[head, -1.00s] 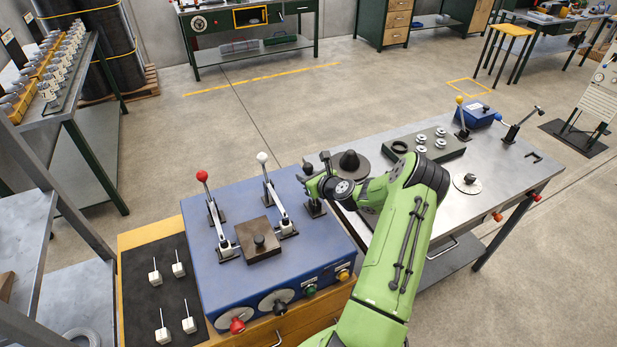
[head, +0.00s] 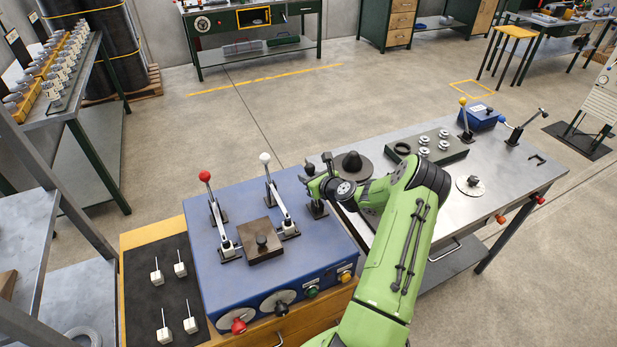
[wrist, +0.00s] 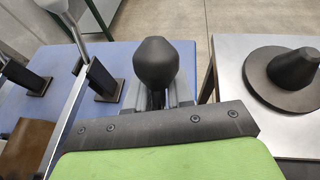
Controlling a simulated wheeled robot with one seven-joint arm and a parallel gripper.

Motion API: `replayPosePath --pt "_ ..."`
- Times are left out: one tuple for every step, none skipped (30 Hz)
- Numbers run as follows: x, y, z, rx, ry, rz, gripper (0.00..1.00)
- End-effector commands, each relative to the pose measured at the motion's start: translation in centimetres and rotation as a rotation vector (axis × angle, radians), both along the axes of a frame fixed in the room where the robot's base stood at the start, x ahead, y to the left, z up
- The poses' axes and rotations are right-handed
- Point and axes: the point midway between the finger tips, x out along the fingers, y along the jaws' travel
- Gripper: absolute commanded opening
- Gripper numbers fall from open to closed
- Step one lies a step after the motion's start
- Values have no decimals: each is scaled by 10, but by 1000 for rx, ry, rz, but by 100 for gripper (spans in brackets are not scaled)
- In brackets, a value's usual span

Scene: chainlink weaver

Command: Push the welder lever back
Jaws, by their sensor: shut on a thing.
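The blue welder (head: 215,275) stands at the front left. Its lever with a black knob (wrist: 156,62) rises from a black base (head: 316,209) at the machine's right rear corner. My gripper (head: 312,180) is at this lever, and in the wrist view its jaws (wrist: 157,97) are shut around the lever just below the knob. The fingers and my wrist hide most of the shaft. A red-ball lever (head: 205,177) and a white-ball lever (head: 265,158) stand to the left on the same machine, apart from my gripper.
A dark block with a knob (head: 261,243) sits between the two silver levers. A grey bench (head: 520,165) on the right carries a dark cone on a disc (head: 352,163) close to my gripper. A dark mat with several white pieces (head: 160,300) lies left of the welder.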

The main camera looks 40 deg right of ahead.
Motion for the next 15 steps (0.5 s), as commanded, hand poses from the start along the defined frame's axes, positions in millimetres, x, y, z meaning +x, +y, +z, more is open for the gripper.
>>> replayPosePath --pt "-1 1 -4 -1 9 3 0" --pt "-1 1 -4 -1 9 4 0" --pt "-1 1 -4 0 10 4 0" --pt "-1 1 -4 0 10 4 0" --pt "-1 1 -5 0 11 3 0" --pt "-2 1 -5 0 11 3 0" --pt "-2 1 -5 0 12 3 0" --pt "-2 1 -5 0 12 3 0" --pt "-2 1 -5 0 13 3 0" --pt "-2 1 -6 0 13 3 0" --pt "-2 1 -6 0 14 3 0" --pt "-2 1 -6 0 14 3 0" --pt "-2 1 -6 0 15 3 0" --pt "-2 1 -6 1 15 4 0" --pt "-2 1 -6 1 16 4 0"
